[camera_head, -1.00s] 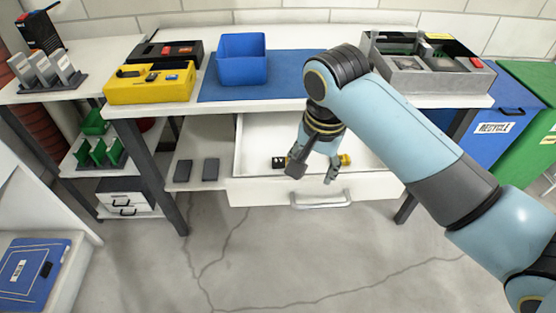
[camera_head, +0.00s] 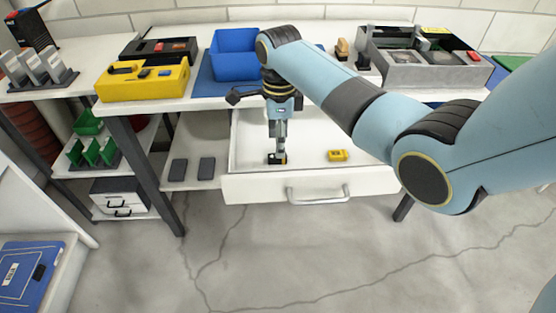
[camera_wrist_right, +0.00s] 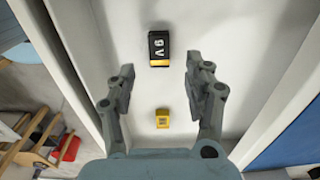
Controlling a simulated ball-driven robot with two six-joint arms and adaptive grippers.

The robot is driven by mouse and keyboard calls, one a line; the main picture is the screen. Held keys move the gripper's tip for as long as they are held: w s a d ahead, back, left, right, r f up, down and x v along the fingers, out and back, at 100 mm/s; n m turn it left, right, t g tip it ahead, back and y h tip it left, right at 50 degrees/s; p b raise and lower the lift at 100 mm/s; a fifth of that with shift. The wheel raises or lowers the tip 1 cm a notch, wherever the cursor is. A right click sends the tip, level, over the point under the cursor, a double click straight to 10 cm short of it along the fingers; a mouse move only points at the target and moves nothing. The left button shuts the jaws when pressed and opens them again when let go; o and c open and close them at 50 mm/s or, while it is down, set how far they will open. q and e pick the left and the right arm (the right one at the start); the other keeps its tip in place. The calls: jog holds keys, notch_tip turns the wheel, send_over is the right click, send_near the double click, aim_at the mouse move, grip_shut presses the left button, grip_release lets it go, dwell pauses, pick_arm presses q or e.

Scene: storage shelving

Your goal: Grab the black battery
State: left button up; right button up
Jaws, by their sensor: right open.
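A black battery (camera_head: 277,158) with an orange-yellow end lies in the open white drawer (camera_head: 310,188). In the right wrist view the black battery (camera_wrist_right: 159,44) shows "9V" lettering and lies ahead of the space between the fingertips. My right gripper (camera_head: 279,142) points down into the drawer, above or at the battery; its fingers partly cover it in the head view. In the right wrist view my right gripper (camera_wrist_right: 159,70) is open, with a finger to either side and nothing held. My left gripper is out of view.
A small yellow block (camera_head: 337,155) lies in the drawer to the right, also seen in the right wrist view (camera_wrist_right: 162,118). The worktop above carries a blue bin (camera_head: 236,62), a yellow box (camera_head: 140,85) and a grey divided tray (camera_head: 430,82). Two dark slabs (camera_head: 206,168) lie on the lower shelf.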

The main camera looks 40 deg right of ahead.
notch_tip(320, 180, down, 5)
jog(key=shift+a+r+b, duration=0.1)
jog(key=shift+r+b, duration=0.05)
jog(key=shift+b, duration=0.6)
jog(key=shift+c, duration=0.2)
grip_shut()
